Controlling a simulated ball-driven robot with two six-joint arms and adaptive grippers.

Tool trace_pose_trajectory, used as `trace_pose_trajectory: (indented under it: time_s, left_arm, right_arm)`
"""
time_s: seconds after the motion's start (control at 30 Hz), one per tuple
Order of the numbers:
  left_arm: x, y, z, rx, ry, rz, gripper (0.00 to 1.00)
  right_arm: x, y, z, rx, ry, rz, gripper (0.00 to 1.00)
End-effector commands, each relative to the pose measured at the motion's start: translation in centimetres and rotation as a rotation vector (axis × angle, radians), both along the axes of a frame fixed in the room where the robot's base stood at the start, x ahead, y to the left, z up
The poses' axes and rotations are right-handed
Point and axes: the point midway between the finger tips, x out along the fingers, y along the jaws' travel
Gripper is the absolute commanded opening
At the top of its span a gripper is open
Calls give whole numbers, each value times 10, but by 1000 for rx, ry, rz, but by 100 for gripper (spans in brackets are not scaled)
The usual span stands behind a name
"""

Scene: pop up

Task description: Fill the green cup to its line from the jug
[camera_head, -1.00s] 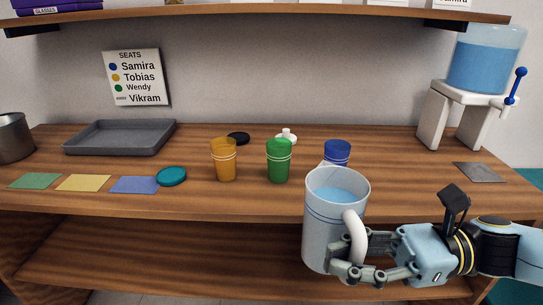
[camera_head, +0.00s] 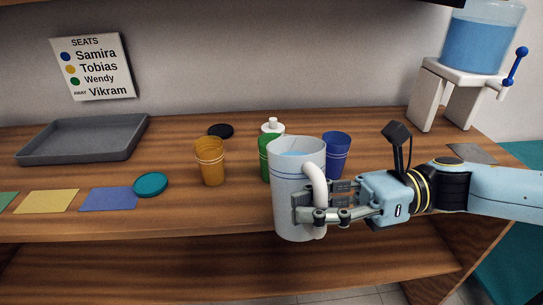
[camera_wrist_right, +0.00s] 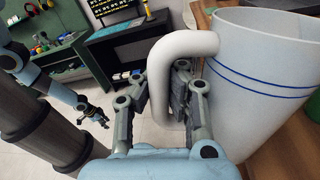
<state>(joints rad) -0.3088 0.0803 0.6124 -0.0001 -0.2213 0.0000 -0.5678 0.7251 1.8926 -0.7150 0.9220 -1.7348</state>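The green cup (camera_head: 264,160) stands on the counter in the head view, mostly hidden behind the jug. The jug (camera_head: 291,200) is pale grey with blue lines and holds blue liquid near its top. My right gripper (camera_head: 306,206) is shut on the jug's handle and holds the jug upright at the counter's front edge. The wrist view shows the jug (camera_wrist_right: 265,90) and the gripper's fingers (camera_wrist_right: 178,95) at both sides of its white handle. My left gripper is not in the head view; an arm of mine with a gripper (camera_wrist_right: 95,115) shows small in the wrist view.
An orange cup (camera_head: 210,163) stands left of the green cup, a blue cup (camera_head: 335,158) right. A teal lid (camera_head: 150,184), a black lid (camera_head: 220,131) and coloured mats lie on the counter. A grey tray (camera_head: 80,140) is at left, a water dispenser (camera_head: 470,60) at right.

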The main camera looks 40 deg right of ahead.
Motion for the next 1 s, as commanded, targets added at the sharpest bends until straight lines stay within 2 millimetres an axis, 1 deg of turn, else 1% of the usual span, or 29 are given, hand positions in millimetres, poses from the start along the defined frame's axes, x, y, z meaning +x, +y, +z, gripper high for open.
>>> trace_pose_trajectory:
  time_s: [0.03, 0.1, 0.33, 0.6, 0.7, 1.0]
  left_arm:
    - [1, 0, 2, 0, -2, 0, 40]
    - [4, 0, 3, 0, -6, 0, 40]
    - [16, 0, 1, -1, -24, -1, 40]
    - [15, 0, -9, -1, -22, -1, 40]
    - [14, 0, -5, -1, -20, -1, 40]
    - [12, 0, -5, -1, -17, 0, 40]
  right_arm:
    - [3, -1, 6, 11, 23, 3, 0]
    - [7, -2, 11, 30, 71, 2, 0]
    - [22, -8, 21, 88, 223, 3, 0]
    - [42, -16, 32, 149, 381, 3, 0]
    - [46, -17, 43, 169, 429, 3, 0]
    - [46, -17, 42, 172, 434, 2, 0]
